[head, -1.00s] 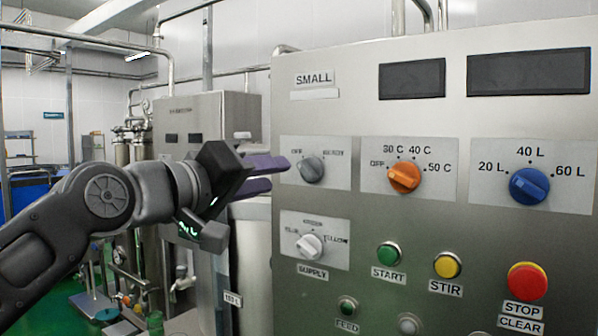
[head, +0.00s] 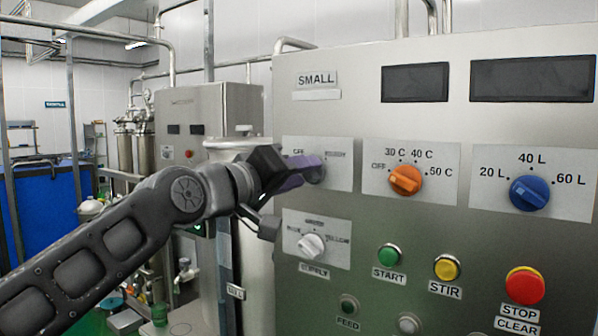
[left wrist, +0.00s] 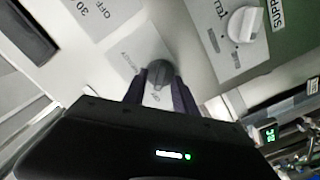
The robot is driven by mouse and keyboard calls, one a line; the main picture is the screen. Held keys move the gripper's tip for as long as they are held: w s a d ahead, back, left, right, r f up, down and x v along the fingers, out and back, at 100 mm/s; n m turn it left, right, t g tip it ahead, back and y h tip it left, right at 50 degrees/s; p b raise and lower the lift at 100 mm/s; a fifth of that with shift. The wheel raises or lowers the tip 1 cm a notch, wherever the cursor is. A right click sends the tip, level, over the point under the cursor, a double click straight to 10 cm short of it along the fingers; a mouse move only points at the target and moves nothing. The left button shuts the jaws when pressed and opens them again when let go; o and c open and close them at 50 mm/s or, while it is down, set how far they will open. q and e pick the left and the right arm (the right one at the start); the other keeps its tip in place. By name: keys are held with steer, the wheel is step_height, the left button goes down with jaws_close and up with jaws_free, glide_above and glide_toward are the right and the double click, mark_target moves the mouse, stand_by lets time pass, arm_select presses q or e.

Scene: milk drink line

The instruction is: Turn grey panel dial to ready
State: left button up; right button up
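The grey dial (head: 317,174) sits on a pale plate (head: 342,180) at the upper left of the steel panel, with OFF on the plate's left and READY on its right. My left gripper (head: 303,172) is at the dial and partly covers it. In the left wrist view the grey dial (left wrist: 160,74) lies between the tips of the two dark fingers (left wrist: 160,88), which stand apart on either side of it. I cannot tell whether they touch it. Its pointer direction is not clear. My right gripper is not in view.
A white dial (head: 311,246) is just below. An orange dial (head: 405,180) and a blue dial (head: 529,192) are to the right. Green START (head: 389,254), yellow STIR (head: 446,267) and red STOP (head: 524,285) buttons sit lower. Steel tanks stand behind my left arm.

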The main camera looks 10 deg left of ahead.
arm_select(q)
jaws_close()
stand_by(0.3)
steer(key=shift+m, duration=0.3)
steer(key=shift+f+m+b, duration=0.15)
steer(key=shift+m+b, duration=0.95)
steer(key=shift+m, duration=0.1)
steer(key=m+b, duration=0.4)
steer(key=m, duration=1.1)
steer(key=shift+d+b, duration=0.15)
steer(key=shift+b, duration=0.2)
